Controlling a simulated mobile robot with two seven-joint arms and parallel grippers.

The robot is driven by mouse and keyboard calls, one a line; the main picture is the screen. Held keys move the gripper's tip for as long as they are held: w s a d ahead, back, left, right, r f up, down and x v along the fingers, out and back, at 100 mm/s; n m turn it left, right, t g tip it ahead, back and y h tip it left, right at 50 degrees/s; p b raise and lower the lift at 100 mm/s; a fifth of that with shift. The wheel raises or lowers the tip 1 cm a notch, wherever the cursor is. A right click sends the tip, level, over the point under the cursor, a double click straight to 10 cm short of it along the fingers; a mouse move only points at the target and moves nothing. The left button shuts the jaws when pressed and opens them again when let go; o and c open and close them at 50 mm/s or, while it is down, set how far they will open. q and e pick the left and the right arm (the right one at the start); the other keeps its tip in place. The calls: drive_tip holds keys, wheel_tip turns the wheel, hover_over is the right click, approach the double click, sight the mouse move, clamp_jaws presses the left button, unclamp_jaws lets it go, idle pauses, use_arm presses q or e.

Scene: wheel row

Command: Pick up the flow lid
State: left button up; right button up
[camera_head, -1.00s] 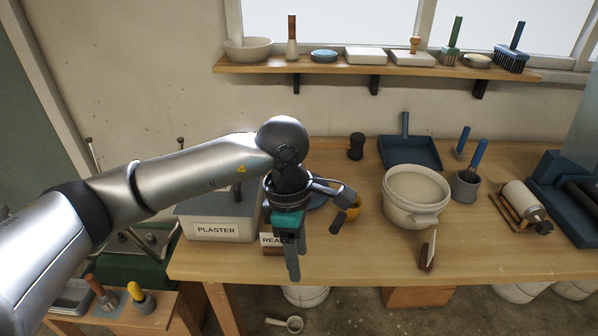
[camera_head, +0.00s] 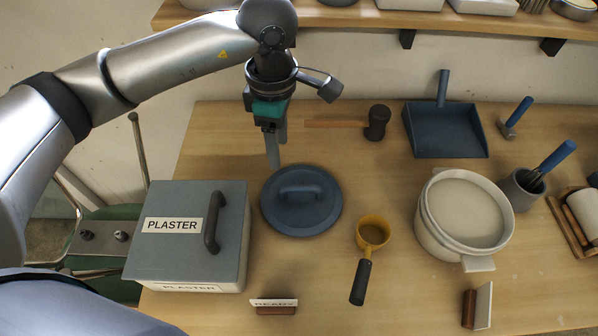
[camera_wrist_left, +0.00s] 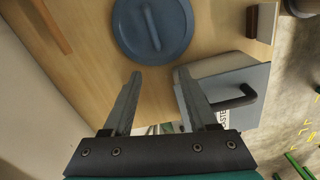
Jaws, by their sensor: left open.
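A round dark blue lid (camera_head: 301,213) with a bar handle across its top lies on the table, between the plaster box and a yellow ladle. It also shows in the left wrist view (camera_wrist_left: 152,28), beyond the fingertips. I see no writing on it. My left gripper (camera_head: 273,158) points down just behind the lid's far left edge in the head view, apart from it. Its two fingers stand open and empty in the left wrist view (camera_wrist_left: 158,74). The right gripper is in no view.
A grey-lidded plaster box (camera_head: 231,262) stands left of the lid. Nearby are the yellow ladle (camera_head: 372,233), a READY sign (camera_head: 273,304), a mallet (camera_head: 377,123) and a white pot (camera_head: 432,234). A blue dustpan (camera_head: 446,132) lies at the back.

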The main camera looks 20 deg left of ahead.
use_arm(q)
drive_tip(key=b, duration=0.1)
hover_over(283, 188)
drive_tip(key=f, duration=0.9)
drive_tip(key=shift+s+f, duration=0.25)
drive_tip(key=shift+s, duration=0.05)
drive_tip(key=shift+w+f+b, duration=0.15)
drive_tip(key=shift+f, duration=1.25)
drive_tip(key=shift+w+f+b, duration=0.15)
drive_tip(key=shift+f, duration=1.25)
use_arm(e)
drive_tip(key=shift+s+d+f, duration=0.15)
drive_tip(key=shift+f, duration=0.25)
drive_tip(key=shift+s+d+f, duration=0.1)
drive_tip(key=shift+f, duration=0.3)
use_arm(q)
drive_tip(key=shift+c, duration=0.3)
clamp_jaws()
